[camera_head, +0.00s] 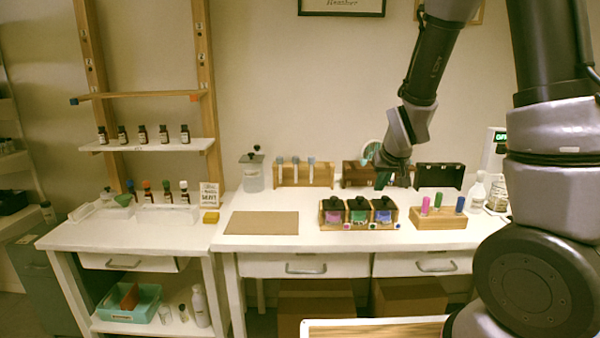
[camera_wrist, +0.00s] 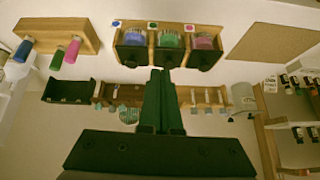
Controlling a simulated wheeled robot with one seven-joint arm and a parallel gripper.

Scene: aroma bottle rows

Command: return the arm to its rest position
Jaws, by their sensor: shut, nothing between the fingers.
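My gripper (camera_head: 383,180) hangs above the back of the right-hand table in the head view, behind the bottle rack. In the wrist view my gripper (camera_wrist: 160,75) shows its two dark fingers together, with nothing between them. A wooden rack (camera_head: 358,217) holds three dark-capped bottles with pink, green and blue labels. The rack also shows in the wrist view (camera_wrist: 168,27), close to the fingertips. My arm comes down from the upper right of the head view. Whether the fingertips touch anything cannot be told.
A wooden block (camera_head: 437,219) with pink, green and blue sticks stands right of the rack. White bottles (camera_head: 477,192) stand further right. A brown mat (camera_head: 262,223) lies left on the table (camera_head: 262,244). Wooden holders (camera_head: 303,176) and a black tray (camera_head: 439,177) line the back wall.

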